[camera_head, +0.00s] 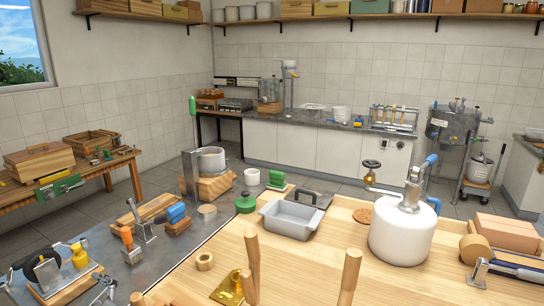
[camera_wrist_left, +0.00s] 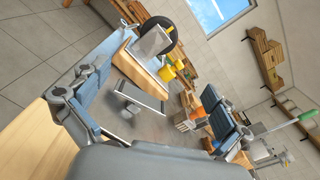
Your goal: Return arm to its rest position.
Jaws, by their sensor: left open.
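My left gripper (camera_wrist_left: 155,85) shows in the left wrist view with its two fingers spread wide apart, one at the left and one right of the middle. Nothing is between its pads; it is open and empty. Beyond the fingers is the metal bench top (camera_head: 152,272) with tools on it. In the head view only small grey parts at the bottom left corner look like its fingers, near a wooden board with a black round tool (camera_head: 40,258). The rest of my left arm is outside that view. My right gripper is in neither view.
An orange-handled tool (camera_head: 131,245), a yellow bottle (camera_head: 79,256) and a blue-handled brush (camera_head: 177,214) stand on the metal bench. A grey tray (camera_head: 291,220) and a white tank (camera_head: 402,232) are on the wooden top. Wooden posts (camera_head: 252,262) rise at the front. Floor behind is open.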

